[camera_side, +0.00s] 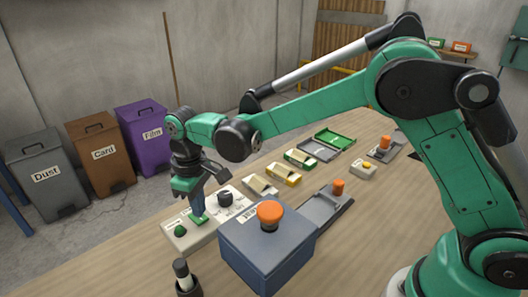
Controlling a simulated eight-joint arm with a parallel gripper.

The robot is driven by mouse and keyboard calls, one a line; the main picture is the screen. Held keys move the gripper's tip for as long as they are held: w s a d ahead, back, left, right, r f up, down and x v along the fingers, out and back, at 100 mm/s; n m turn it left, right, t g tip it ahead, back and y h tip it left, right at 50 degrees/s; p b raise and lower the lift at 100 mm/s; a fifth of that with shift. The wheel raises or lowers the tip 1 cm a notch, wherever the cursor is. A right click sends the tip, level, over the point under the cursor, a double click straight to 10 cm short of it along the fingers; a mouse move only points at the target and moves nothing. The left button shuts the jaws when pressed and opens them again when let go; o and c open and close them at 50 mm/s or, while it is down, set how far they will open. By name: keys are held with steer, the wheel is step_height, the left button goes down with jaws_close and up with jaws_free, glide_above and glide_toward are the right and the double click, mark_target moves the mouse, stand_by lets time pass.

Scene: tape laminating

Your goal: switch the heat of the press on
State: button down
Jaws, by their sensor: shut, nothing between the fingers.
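A cream control panel (214,232) sits on the table, left of centre. It bears a green round knob (180,231), a green rectangular switch (198,217) and a black dial (225,198), with small labels that I cannot read. My gripper (198,211) points down at the panel, its fingers shut and empty, right at the green rectangular switch. I cannot tell whether the tips touch it or whether the switch is on. A blue-grey box (262,248) with an orange round knob (270,212) stands beside the panel. I cannot tell which unit is the press.
A grey plate device (318,214) with an orange knob lies behind the blue-grey box. Small yellow-and-cream trays (281,173) and a green-edged tray (333,138) lie farther back. A black holder (190,285) stands at the front. Bins marked Dust, Card and Film stand beyond the table.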

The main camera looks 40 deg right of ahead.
mark_target(204, 218)
steer(key=shift+f, duration=0.85)
stand_by(0.3)
steer(key=shift+r, duration=3.5)
steer(key=shift+s+d+r, duration=0.1)
steer(key=shift+d+r, duration=0.15)
steer(key=s+d+r+m+t, duration=0.2)
steer(key=s+d+m+t, duration=0.4)
steer(key=s+d, duration=0.6)
steer(key=shift+s+d+r+t, duration=0.3)
steer(key=shift+d+r+t, duration=0.1)
steer(key=shift+d+t, duration=0.15)
